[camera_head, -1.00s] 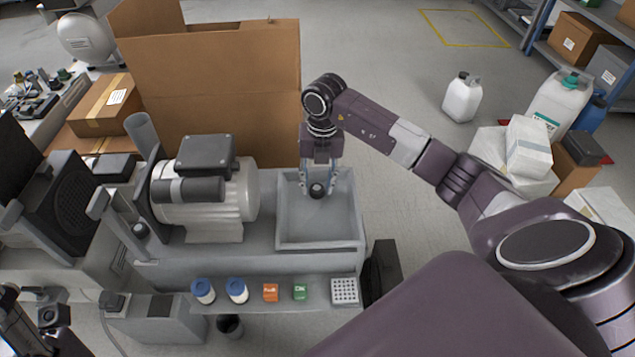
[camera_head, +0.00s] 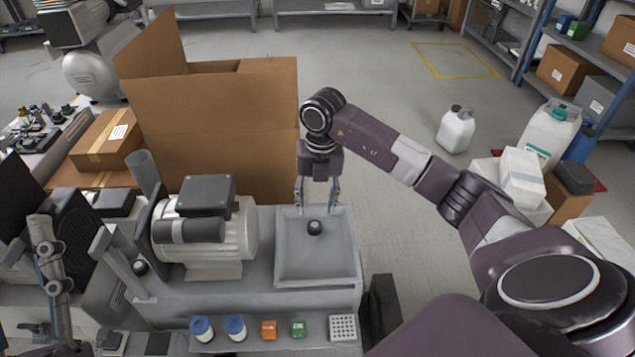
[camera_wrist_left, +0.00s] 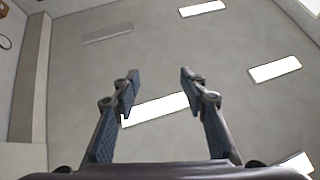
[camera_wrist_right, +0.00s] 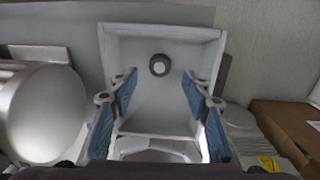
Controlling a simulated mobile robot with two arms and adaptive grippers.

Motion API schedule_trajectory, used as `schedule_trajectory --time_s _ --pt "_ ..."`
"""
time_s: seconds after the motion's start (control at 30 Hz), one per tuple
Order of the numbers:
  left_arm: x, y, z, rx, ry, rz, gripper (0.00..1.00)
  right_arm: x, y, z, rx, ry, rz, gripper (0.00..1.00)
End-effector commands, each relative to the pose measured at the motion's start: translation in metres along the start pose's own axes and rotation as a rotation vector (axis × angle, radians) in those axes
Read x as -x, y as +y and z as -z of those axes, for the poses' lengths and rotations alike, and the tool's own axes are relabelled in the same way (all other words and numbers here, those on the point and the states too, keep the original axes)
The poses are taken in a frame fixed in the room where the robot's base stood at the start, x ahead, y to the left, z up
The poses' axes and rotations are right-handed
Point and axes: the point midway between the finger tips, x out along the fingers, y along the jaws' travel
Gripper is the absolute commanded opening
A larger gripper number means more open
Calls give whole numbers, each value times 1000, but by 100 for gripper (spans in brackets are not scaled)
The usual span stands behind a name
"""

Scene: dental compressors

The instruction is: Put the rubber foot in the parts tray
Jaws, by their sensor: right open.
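The rubber foot (camera_head: 315,228) is a small black round piece lying in the grey parts tray (camera_head: 290,270), toward its upper middle. In the right wrist view the rubber foot (camera_wrist_right: 159,65) shows a pale centre and lies on the floor of the tray (camera_wrist_right: 197,33), apart from the fingers. My right gripper (camera_head: 318,200) is open and empty above the tray; its fingers (camera_wrist_right: 155,85) also show in the right wrist view. My left gripper (camera_wrist_left: 155,75) is open and empty, facing the ceiling; its arm is at the left in the head view.
A motor (camera_head: 205,240) stands left of the tray. A tall cardboard box (camera_head: 220,130) stands behind. Blue-capped jars (camera_head: 202,328), small orange (camera_head: 268,329) and green (camera_head: 298,328) boxes and a perforated block (camera_head: 343,327) line the front ledge.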

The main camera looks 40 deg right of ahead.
Motion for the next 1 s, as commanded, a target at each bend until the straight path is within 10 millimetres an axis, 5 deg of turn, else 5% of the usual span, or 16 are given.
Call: schedule_trajectory --time_s 0.43,1.0 --pt "19 -11 -86 -17 -419 20 40 52 0 0 1 -1 0 44" --pt "27 -13 -100 -19 -487 23 40 58 0 0 0 0 0 44"
